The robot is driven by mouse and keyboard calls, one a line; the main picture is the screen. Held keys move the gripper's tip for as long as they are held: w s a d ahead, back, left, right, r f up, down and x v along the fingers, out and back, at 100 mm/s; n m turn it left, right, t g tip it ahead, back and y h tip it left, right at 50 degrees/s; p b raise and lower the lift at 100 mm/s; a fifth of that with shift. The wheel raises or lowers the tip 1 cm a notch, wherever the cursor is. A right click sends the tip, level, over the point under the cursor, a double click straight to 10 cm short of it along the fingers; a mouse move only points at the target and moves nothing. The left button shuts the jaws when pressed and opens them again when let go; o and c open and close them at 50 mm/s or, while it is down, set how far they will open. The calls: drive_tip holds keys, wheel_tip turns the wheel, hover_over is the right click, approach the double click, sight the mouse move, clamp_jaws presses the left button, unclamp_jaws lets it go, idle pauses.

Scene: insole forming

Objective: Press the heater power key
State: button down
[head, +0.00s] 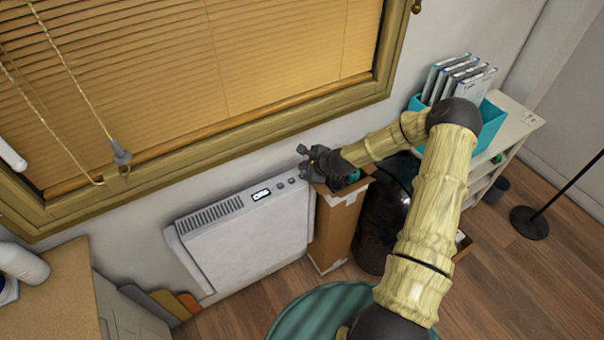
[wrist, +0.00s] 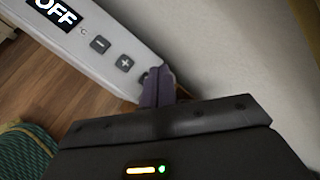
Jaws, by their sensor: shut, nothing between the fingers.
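The white heater (head: 245,240) stands against the wall under the window. Its top panel carries a display (head: 261,195), which reads OFF in the wrist view (wrist: 57,12). Beside the display are a minus key (wrist: 100,44) and a plus key (wrist: 124,63). Past the plus key, a small dark mark (wrist: 144,77), perhaps the power key, is partly hidden by my fingers. My gripper (wrist: 158,86) is shut and empty, its tips at the right end of the panel; I cannot tell whether they touch. In the head view my gripper (head: 305,160) is just above that end.
A cardboard box (head: 337,228) stands close to the heater's right side, under my gripper. A dark rounded bin (head: 383,225) is beside it. A white shelf (head: 515,130) with a teal file holder stands farther right. A green round rug or seat (head: 310,315) is in front.

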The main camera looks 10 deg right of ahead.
wheel_tip(320, 180, up, 4)
drive_tip(key=shift+r+p, duration=0.1)
drive_tip(key=shift+p, duration=1.15)
